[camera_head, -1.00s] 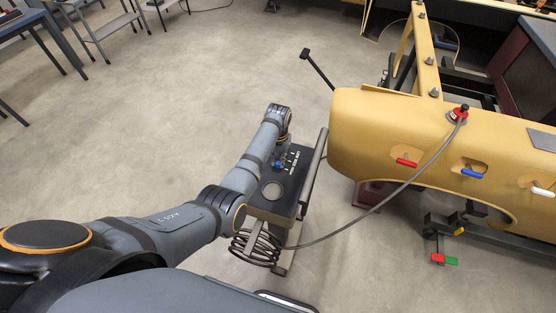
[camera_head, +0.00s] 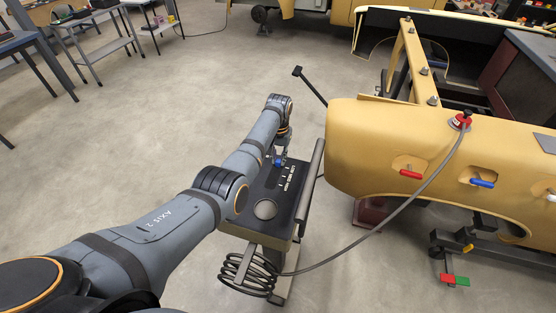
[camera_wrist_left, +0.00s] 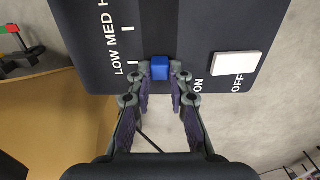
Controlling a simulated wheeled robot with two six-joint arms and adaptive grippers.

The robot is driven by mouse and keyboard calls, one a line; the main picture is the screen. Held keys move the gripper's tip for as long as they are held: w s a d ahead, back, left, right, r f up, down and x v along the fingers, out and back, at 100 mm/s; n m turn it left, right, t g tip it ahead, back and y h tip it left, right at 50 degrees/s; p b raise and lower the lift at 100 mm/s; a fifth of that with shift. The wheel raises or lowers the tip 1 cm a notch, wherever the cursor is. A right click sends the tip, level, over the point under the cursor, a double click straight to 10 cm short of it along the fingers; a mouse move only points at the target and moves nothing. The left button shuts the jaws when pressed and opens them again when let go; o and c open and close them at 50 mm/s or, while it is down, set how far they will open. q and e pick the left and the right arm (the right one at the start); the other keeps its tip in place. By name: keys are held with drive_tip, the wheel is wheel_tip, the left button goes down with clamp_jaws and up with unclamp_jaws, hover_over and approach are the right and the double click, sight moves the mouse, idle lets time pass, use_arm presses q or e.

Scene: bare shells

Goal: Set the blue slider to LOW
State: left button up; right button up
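The dark control box (camera_head: 247,224) stands low, left of the yellow shell. Its blue slider (camera_head: 279,161) is at the far end of its track; in the left wrist view the slider (camera_wrist_left: 160,68) sits level with the LOW label (camera_wrist_left: 119,66) and its tick. MED and part of a third label run away from it. My left gripper (camera_head: 281,157) reaches down at the slider. In the left wrist view its fingertips (camera_wrist_left: 161,76) sit on both sides of the slider, seemingly touching it. My right gripper is out of view.
A white switch (camera_wrist_left: 237,64) marked ON and OFF is beside the slider. A grey disc (camera_head: 265,209) is on the box top. A cable runs from the coil (camera_head: 246,272) to the yellow shell (camera_head: 365,145) with red and blue handles.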

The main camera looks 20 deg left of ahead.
sight(279, 160)
use_arm(q)
drive_tip(key=o, duration=0.5)
drive_tip(key=shift+w, duration=0.15)
drive_tip(key=shift+c, duration=0.2)
drive_tip(key=shift+r, duration=0.1)
drive_tip(key=shift+r, duration=0.2)
wheel_tip(279, 160, up, 12)
drive_tip(key=shift+f, duration=0.2)
